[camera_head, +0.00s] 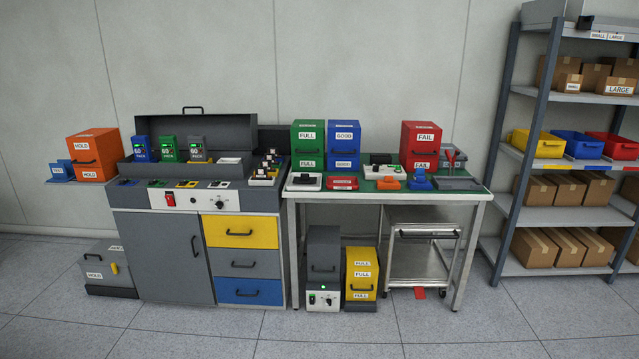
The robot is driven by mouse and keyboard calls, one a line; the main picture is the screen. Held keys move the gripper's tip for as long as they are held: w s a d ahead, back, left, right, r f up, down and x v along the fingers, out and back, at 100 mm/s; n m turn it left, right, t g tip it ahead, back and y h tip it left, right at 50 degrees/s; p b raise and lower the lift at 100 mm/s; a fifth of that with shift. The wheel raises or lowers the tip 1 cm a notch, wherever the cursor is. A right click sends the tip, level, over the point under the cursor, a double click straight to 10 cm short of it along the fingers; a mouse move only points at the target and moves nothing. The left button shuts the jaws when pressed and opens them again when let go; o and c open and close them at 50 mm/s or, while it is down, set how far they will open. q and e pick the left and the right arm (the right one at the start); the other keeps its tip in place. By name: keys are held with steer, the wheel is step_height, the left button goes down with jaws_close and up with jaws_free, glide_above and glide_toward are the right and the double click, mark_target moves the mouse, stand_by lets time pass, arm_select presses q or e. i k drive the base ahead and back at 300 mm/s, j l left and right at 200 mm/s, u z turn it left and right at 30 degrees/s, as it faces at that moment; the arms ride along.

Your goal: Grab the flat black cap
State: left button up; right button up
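No flat black cap can be told for sure at this distance. Small dark pieces sit on a white block (304,187) at the left front of the green-topped workbench (457,194). Another black piece (380,158) lies on or behind a white block (383,173) near the middle of the bench. Either may be a cap; their shapes are too small to tell. Neither of my grippers shows in the head view.
A grey cabinet (160,245) with a raised lid stands left of the bench. Green (309,143), blue (344,145) and red (420,146) bins stand along the bench's back. A shelf rack (524,140) with boxes is at right. The floor in front is clear.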

mark_target(305, 178)
steer(key=i+u, duration=0.25)
steer(key=i, duration=0.45)
steer(key=i+u, duration=0.25)
steer(key=i, duration=0.45)
steer(key=i+l+u, duration=0.25)
steer(key=i, duration=0.4)
